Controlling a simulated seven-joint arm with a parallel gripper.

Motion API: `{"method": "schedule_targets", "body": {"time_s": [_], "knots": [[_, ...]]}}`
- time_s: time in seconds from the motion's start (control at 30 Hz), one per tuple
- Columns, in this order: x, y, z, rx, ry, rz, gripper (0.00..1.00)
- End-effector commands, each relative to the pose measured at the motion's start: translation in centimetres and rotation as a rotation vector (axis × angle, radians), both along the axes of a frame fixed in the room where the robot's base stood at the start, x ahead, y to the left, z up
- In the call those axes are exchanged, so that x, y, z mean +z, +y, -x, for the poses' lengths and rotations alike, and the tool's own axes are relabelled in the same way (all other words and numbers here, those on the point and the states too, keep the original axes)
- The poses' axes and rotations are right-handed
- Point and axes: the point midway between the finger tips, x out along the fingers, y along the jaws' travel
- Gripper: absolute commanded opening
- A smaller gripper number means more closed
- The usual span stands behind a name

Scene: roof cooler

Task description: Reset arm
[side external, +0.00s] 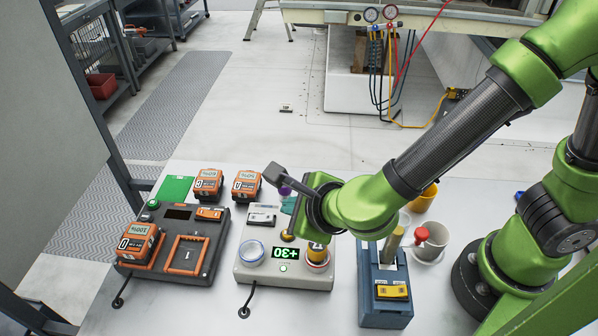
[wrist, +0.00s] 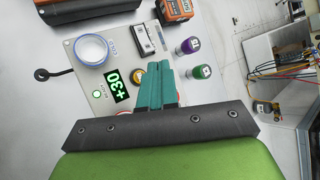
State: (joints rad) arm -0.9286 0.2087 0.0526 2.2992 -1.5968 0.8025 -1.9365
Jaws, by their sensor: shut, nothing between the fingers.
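My gripper (wrist: 158,72) is shut and empty; its teal fingers meet in the wrist view. It hangs above the grey box with a green "+30" display (side external: 285,253), near a brass round button (wrist: 139,77); I cannot tell whether the fingertips touch anything. In the side external view my gripper's dark body covers part of the box's back right. The box also carries a blue-rimmed round dish (side external: 251,251), a white-and-black block (side external: 262,215) and an orange-yellow cylinder (side external: 317,254). My arm reaches in from the right.
A dark charger (side external: 208,258) with an orange battery (side external: 139,243) stands left. Two more batteries (side external: 208,184) (side external: 246,185) and a green pad (side external: 174,189) lie behind. A blue box (side external: 386,290) and mugs (side external: 433,240) stand right. Purple (wrist: 188,46) and green (wrist: 196,72) knobbed pieces stand beside my fingers.

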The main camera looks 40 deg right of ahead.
Motion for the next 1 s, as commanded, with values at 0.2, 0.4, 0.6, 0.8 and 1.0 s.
{"method": "schedule_targets", "body": {"time_s": [0.2,0.4,0.6,0.8,1.0], "knots": [[-0.5,-0.6,0.5,-0.189,0.017,-0.15,0.0],[-0.1,-5.4,2.5,-0.954,0.056,-0.646,0.0],[2.7,-11.3,4.6,-1.948,-0.008,-1.253,0.0],[7.2,-15.2,6.8,2.306,0.062,1.454,0.0],[11.8,-18.1,7.4,1.72,-0.023,1.172,0.0]]}}
